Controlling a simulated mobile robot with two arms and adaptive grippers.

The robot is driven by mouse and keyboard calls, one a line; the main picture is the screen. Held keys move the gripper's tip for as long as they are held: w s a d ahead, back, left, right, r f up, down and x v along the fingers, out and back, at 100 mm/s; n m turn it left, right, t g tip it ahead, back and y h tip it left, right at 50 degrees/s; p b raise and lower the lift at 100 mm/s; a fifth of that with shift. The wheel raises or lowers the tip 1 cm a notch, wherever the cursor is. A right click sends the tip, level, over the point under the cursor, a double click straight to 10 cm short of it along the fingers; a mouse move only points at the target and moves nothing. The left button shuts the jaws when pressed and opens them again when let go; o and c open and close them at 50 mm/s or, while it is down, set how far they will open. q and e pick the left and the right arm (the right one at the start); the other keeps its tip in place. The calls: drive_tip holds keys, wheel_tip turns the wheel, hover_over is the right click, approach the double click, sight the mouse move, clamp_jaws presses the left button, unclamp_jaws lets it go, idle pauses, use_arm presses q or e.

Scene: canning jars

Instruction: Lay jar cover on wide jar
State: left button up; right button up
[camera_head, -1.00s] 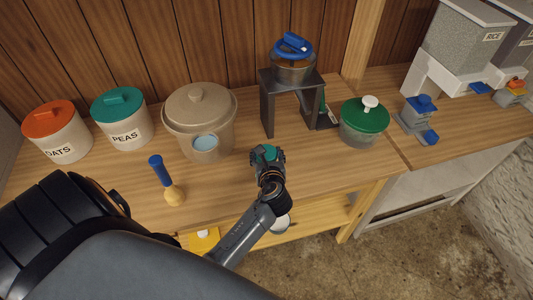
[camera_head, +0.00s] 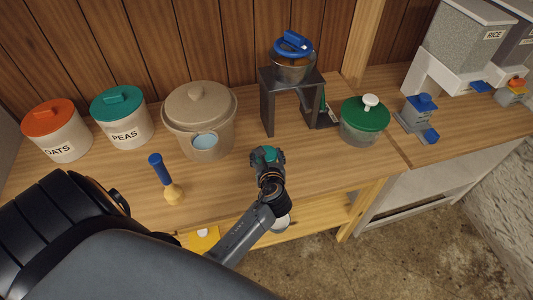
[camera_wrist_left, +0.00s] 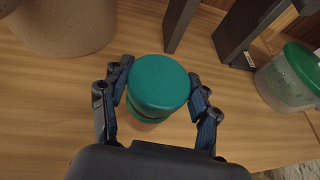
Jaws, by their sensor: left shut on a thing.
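My left gripper (camera_head: 267,155) is above the wooden counter near its front edge. In the left wrist view its fingers (camera_wrist_left: 158,95) are shut on the sides of a round teal cover (camera_wrist_left: 160,82), which also shows in the head view (camera_head: 266,154). A second teal edge (camera_wrist_left: 148,116) shows just below the cover's disc; I cannot tell if it is the same piece or something beneath. I cannot make out for certain which vessel is the wide jar. My right gripper is not in view.
A large beige lidded pot (camera_head: 201,105) stands left of the gripper. A dark stand (camera_head: 268,105) holds a blue-lidded glass jar (camera_head: 292,68) behind it. A green-lidded clear jar (camera_head: 364,118) is to the right.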

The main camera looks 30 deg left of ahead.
use_arm(q)
drive_tip(key=o, duration=1)
drive_tip(key=v, duration=1.2)
drive_tip(key=shift+s, duration=0.1)
